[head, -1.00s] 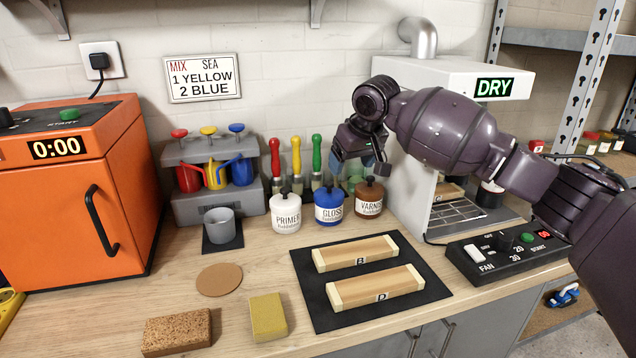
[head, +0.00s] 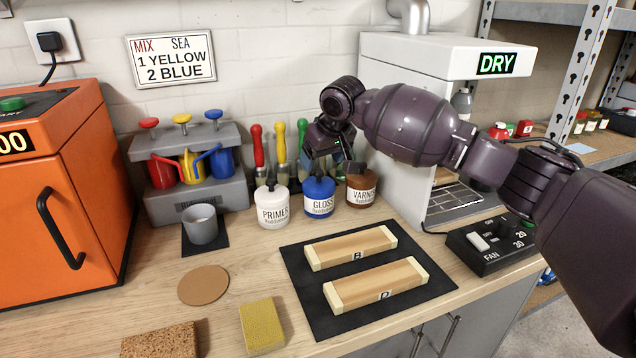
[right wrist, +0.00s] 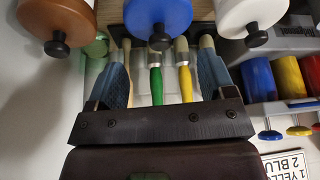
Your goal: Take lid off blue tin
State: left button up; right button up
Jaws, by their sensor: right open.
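The blue tin (head: 319,197), labelled GLOSS, stands upright on the bench between two other tins. Its blue lid with a dark knob is on, and the lid also shows in the right wrist view (right wrist: 158,15). My right gripper (head: 334,163) is just above and behind the blue tin, slightly to its right. In the right wrist view its two blue-grey fingers (right wrist: 162,75) are spread wide with nothing between them gripped. The lid's knob lies ahead of the gap, apart from both fingers. My left gripper is out of view.
The white PRIMER tin (head: 272,206) and brown VARNISH tin (head: 361,189) stand close on either side. Brushes with coloured handles (head: 257,150) stand behind. A black mat (head: 296,262) with two wood blocks lies in front. Bare bench surrounds the cork disc (head: 203,285).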

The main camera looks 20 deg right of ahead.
aim_at(319, 172)
jog(key=x, duration=0.1)
jog(key=b+x, duration=0.1)
jog(key=x, duration=0.2)
jog(key=shift+s+f, duration=0.25)
jog(key=shift+w+a+f, duration=0.1)
jog(key=shift+w+f, duration=0.15)
jog(key=shift+f, duration=0.05)
jog(key=shift+r, duration=0.25)
jog(key=shift+s+f, duration=0.1)
jog(key=shift+f, duration=0.05)
jog(key=c, duration=1.4)
jog(key=shift+o, duration=0.2)
